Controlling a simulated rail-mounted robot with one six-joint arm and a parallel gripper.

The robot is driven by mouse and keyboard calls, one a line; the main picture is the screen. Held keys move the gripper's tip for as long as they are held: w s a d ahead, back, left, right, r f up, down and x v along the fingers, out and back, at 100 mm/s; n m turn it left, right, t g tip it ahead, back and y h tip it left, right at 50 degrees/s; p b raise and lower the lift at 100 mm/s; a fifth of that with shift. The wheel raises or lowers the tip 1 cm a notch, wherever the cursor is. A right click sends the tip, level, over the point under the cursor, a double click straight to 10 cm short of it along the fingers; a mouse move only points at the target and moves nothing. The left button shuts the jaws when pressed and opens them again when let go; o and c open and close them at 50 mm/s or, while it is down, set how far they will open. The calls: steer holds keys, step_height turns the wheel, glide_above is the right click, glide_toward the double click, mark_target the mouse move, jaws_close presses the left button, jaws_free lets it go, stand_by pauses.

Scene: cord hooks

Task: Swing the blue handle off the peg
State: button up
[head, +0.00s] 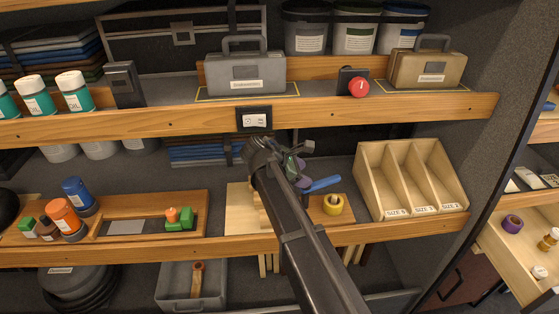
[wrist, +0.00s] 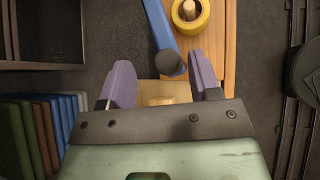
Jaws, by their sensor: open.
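The blue handle (head: 323,185) is a bar sticking out to the right beside my gripper in the head view. In the wrist view the blue handle (wrist: 162,30) runs from the top edge down to a dark round end between my fingertips. A light wooden peg (wrist: 190,10) stands inside a yellow ring (wrist: 178,17), just right of the handle. My arm hides part of the board in the head view.
A wooden organiser (head: 410,180) with several slots stands right of the handle. A wooden shelf edge (head: 200,122) with a black socket (head: 254,119) runs above my gripper. Bottles and blocks sit on the left tray (head: 130,215). Blue folders (wrist: 60,110) stand at left in the wrist view.

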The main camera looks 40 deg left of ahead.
steer(key=s+a+n+g, duration=0.1)
steer(key=s+a, duration=0.2)
steer(key=s, duration=0.3)
steer(key=s+a+n, duration=0.1)
steer(key=s+a, duration=0.3)
steer(key=s, duration=0.2)
glide_toward(321, 180)
steer(key=s+f, duration=0.2)
steer(key=b+x, duration=0.3)
steer(key=shift+d+f, duration=0.2)
steer(key=shift+d, duration=0.05)
steer(key=shift+w+d+f, duration=0.15)
steer(key=shift+w+d, duration=0.05)
steer(key=shift+w, duration=0.2)
jaws_close()
